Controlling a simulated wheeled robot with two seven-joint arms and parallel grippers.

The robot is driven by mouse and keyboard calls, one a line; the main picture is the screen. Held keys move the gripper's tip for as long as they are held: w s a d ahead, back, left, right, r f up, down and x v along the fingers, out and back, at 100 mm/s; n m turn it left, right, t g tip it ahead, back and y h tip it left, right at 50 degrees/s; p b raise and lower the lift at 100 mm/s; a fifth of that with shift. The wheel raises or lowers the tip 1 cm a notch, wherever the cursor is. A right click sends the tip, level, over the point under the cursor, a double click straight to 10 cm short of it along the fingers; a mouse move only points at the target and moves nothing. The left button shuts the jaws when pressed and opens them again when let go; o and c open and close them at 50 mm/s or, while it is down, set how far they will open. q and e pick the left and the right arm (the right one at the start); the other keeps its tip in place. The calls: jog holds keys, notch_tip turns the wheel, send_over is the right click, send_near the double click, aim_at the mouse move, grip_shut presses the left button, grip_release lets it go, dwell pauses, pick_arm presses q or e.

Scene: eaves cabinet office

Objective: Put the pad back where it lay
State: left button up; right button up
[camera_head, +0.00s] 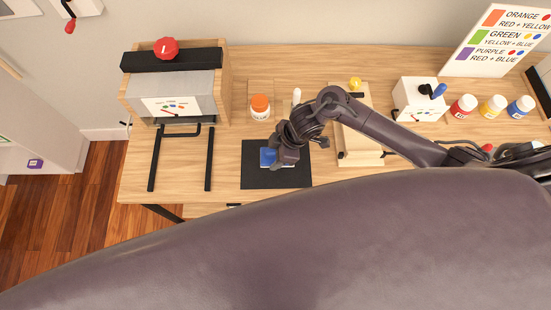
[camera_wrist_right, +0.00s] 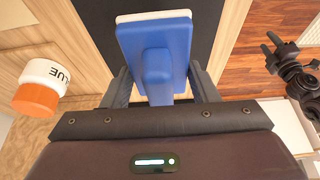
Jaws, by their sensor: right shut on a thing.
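The pad (camera_head: 268,157) is a blue block with a blue grip and a pale layer on its far face. It also shows in the right wrist view (camera_wrist_right: 153,42), its grip between the fingers. My right gripper (camera_head: 282,159) is shut on that grip. The pad is over the black mat (camera_head: 257,180) on the wooden bench; I cannot tell whether it touches the mat. A dark jointed part at the right of the right wrist view looks like my left gripper (camera_wrist_right: 290,70); its jaw state is unclear.
An orange-capped glue bottle (camera_head: 260,107) stands just behind the mat. A press with a red knob (camera_head: 166,48) and black rails (camera_head: 182,158) is to the left. A wooden stand (camera_head: 358,140), a white crank box (camera_head: 419,99) and paint jars (camera_head: 492,107) are to the right.

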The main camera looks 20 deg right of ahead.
notch_tip(320, 180, down, 5)
dwell(0.4)
jog(key=shift+f, duration=0.2)
jog(key=o, duration=1)
jog(key=shift+c, duration=0.2)
jog(key=shift+r, duration=0.1)
jog(key=shift+r, duration=0.15)
jog(key=v, duration=1.2)
